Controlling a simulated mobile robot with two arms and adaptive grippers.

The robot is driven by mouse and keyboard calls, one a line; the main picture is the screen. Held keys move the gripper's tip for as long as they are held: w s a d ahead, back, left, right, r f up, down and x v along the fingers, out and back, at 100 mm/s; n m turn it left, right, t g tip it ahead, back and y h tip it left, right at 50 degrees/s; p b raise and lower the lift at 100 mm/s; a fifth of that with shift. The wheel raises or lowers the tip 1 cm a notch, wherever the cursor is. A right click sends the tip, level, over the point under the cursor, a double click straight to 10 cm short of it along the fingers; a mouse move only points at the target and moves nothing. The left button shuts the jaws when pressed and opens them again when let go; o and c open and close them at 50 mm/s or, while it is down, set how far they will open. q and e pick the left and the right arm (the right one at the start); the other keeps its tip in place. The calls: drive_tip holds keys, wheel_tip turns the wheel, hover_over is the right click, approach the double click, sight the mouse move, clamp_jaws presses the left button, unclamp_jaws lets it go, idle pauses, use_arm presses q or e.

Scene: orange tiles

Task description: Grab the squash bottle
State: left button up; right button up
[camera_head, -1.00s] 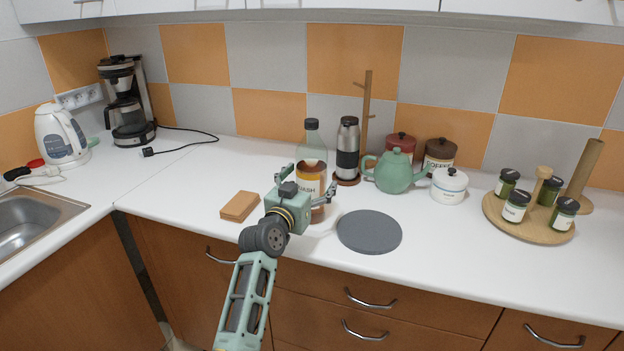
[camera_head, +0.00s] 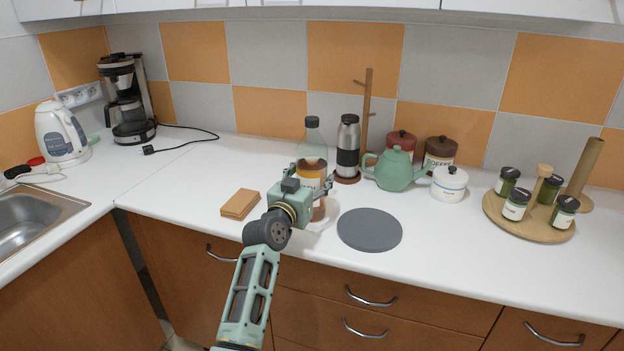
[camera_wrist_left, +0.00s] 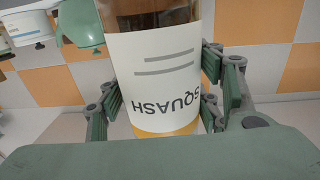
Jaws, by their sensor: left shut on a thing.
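The squash bottle (camera_head: 312,166) stands upright on the white counter, a clear bottle with a dark cap, a white label and orange-brown liquid. My left gripper (camera_head: 312,188) is around its lower half, with a finger on either side, and is shut on it. In the left wrist view the label (camera_wrist_left: 155,80) with the word SQUASH fills the space between the finger pads, upside down. The gripper hides part of the bottle's lower body in the head view. My right gripper is not in view.
A steel flask (camera_head: 347,148) stands close right of the bottle, with a green teapot (camera_head: 394,171) beyond. A grey round mat (camera_head: 369,230) lies front right, an orange-brown block (camera_head: 240,203) to the left. A spice tray (camera_head: 527,229) is far right.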

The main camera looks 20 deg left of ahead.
use_arm(q)
drive_tip(key=c, duration=0.7)
drive_tip(key=shift+r, duration=0.2)
clamp_jaws()
